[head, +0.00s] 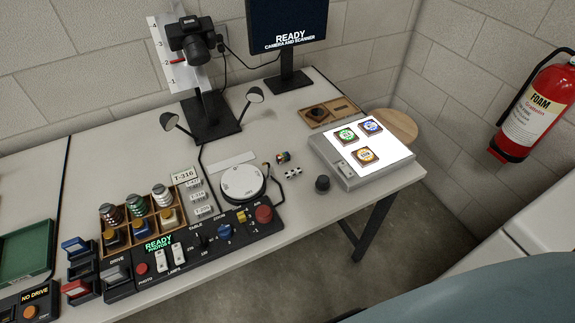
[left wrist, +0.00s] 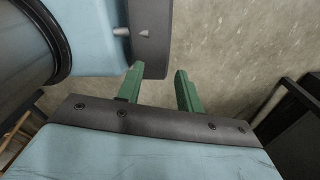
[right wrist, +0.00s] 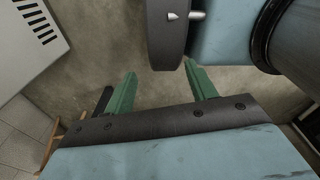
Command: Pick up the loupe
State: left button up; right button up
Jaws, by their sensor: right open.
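A small black cylinder (head: 322,184), which looks like the loupe, stands upright on the white table (head: 296,218), just left of the light box. It shows only in the head view. My left gripper (left wrist: 158,88) shows in the left wrist view with its green fingers apart and nothing between them. My right gripper (right wrist: 163,88) shows in the right wrist view, open and empty above bare floor. Neither gripper shows in the head view, and both are away from the loupe.
The lit light box (head: 345,172) bears several framed slides. A round turntable (head: 242,181), a control panel (head: 195,250), a camera stand (head: 212,120) and a monitor (head: 288,30) stand to the left and behind. The table's front edge near the loupe is clear. A fire extinguisher (head: 535,105) hangs at right.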

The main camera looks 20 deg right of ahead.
aim_at(321, 178)
jog(key=w+a+r+t, duration=0.2)
jog(key=w+a+r, duration=0.1)
jog(key=w+r, duration=1.45)
jog(key=w+r+t, duration=0.1)
jog(key=w+r, duration=0.2)
jog(key=r, duration=1.2)
jog(key=w+d+m+t, duration=0.1)
jog(key=w+d+t, duration=0.1)
jog(key=w, duration=0.4)
jog(key=w+d+r+m+t+b, duration=0.1)
jog(key=w+d+t, duration=0.2)
jog(key=w, duration=0.4)
jog(key=w+d+m+t+h+b, duration=0.1)
jog(key=w+d+t, duration=0.2)
jog(key=w, duration=0.3)
jog(key=shift+w+d+r+t, duration=0.1)
jog(key=shift+w+r+t, duration=0.25)
jog(key=shift+t, duration=0.45)
jog(key=shift+w, duration=0.35)
jog(key=b+x, duration=0.1)
jog(key=x, duration=0.3)
jog(key=shift+w+a+r, duration=0.1)
jog(key=shift+w+a, duration=0.2)
jog(key=shift+w, duration=0.25)
pick_arm(q)
jog(key=a+f, duration=0.1)
jog(key=w+a+f, duration=0.1)
jog(key=f, duration=0.1)
jog(key=shift+w+a+f, duration=0.15)
jog(key=shift+w+f, duration=0.05)
